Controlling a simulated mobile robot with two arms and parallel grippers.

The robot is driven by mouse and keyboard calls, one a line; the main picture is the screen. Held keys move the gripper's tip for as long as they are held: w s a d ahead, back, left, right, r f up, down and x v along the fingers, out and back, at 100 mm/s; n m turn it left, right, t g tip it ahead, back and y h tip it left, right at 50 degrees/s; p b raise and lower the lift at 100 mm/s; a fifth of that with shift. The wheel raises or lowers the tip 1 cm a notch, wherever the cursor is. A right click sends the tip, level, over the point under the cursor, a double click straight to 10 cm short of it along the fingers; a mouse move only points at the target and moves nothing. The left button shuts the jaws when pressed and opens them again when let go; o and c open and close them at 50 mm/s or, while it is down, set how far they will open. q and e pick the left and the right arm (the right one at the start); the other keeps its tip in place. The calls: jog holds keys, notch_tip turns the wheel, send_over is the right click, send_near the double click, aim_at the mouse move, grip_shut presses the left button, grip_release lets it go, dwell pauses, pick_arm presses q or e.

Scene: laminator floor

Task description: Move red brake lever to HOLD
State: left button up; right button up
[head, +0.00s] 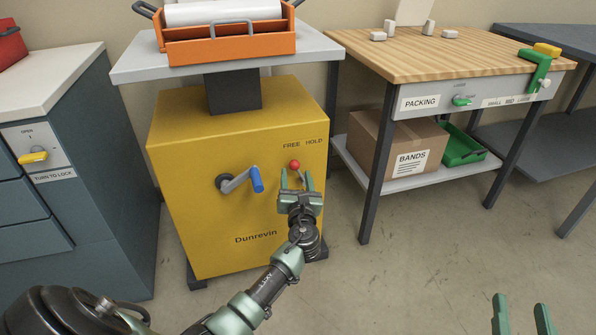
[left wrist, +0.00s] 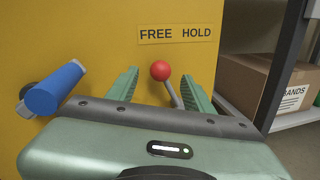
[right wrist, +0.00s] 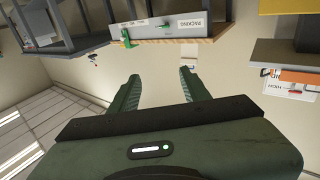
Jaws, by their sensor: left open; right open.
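The red-knobbed brake lever (head: 294,164) is on the front of the yellow machine (head: 190,160), below the words FREE and HOLD. In the left wrist view the red knob (left wrist: 160,70) leans left, under FREE, with its grey shaft running down to the right. My left gripper (head: 296,178) is open at the machine front, with one finger on each side of the lever. I cannot tell whether either finger touches it. My right gripper (head: 521,308) is open and empty over the floor at the lower right, away from the machine.
A crank with a blue handle (head: 257,180) sticks out left of the lever. An orange tray (head: 230,48) stands above the machine. A packing table (head: 450,60) with a cardboard box (head: 395,138) below stands to the right. Blue-grey drawers (head: 90,170) stand left. The floor at front right is clear.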

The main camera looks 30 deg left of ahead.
aim_at(295, 168)
pick_arm(q)
jog(key=b+x, duration=0.1)
jog(key=x, duration=0.3)
jog(key=shift+w+a+f, duration=0.1)
jog(key=shift+w+a, duration=0.15)
jog(key=shift+w, duration=0.05)
pick_arm(e)
notch_tip(295, 168, up, 8)
jog(key=s+t+y, duration=0.1)
jog(key=s+t, duration=0.1)
jog(key=t, duration=0.2)
jog(key=shift+a+f+t+y, duration=0.25)
jog(key=shift+a+t+y, duration=0.05)
jog(key=shift+w, duration=0.1)
pick_arm(q)
grip_shut()
